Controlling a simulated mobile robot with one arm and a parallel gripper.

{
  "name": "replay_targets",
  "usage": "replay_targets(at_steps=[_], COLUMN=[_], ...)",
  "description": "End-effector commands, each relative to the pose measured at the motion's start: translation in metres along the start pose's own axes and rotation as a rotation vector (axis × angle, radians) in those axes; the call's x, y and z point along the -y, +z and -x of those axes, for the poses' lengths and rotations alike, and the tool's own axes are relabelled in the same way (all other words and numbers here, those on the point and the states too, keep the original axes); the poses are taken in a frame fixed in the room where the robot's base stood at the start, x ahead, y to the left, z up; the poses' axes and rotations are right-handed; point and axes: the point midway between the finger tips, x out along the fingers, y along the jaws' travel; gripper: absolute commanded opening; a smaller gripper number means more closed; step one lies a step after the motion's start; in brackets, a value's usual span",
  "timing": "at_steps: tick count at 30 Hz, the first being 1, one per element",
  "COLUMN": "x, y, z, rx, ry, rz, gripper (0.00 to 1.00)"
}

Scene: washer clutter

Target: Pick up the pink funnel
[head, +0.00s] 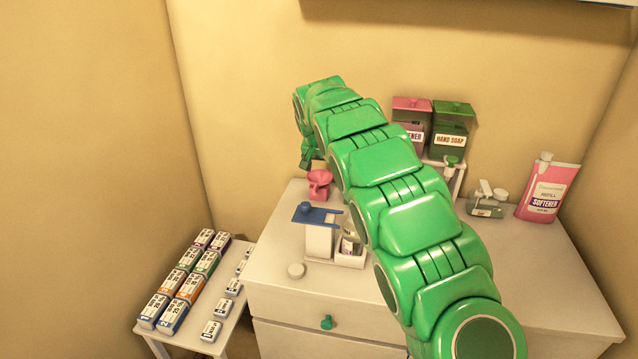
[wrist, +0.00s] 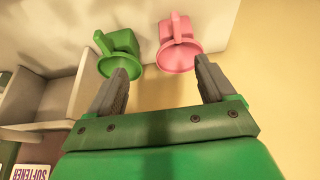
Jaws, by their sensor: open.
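The pink funnel (head: 320,183) stands on the white cabinet top near its back left in the head view, just below the end of my green arm. In the wrist view the pink funnel (wrist: 179,45) shows beyond the fingertips, nearer the right finger. My gripper (wrist: 161,72) is open and empty, with its two dark fingers apart. A green funnel (wrist: 119,52) stands left of the pink one, close to or overlapping the left fingertip in that view. In the head view my gripper's fingers are mostly hidden, and I cannot make out the green funnel.
A blue-topped stand (head: 319,216) and a bottle (head: 350,238) stand in front of the funnel. Softener and hand soap containers (head: 449,130) sit on a raised shelf at the back. A pink softener pouch (head: 546,192) stands at the right. Boxes (head: 171,283) fill a low table.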

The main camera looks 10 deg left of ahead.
Motion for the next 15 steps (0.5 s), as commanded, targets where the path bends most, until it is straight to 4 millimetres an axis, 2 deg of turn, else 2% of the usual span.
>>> replay_targets(at_steps=[3,6,11,15], x=[0.021,0.031,0.035,0.035], y=[0.006,0.008,0.009,0.009], z=[-0.017,-0.022,-0.028,-0.04], rx=[0.011,0.011,0.012,0.013], ry=[-0.011,-0.018,-0.021,-0.021], rz=[0.013,0.018,0.02,0.02], gripper=[0.83,0.83,0.83,0.83])
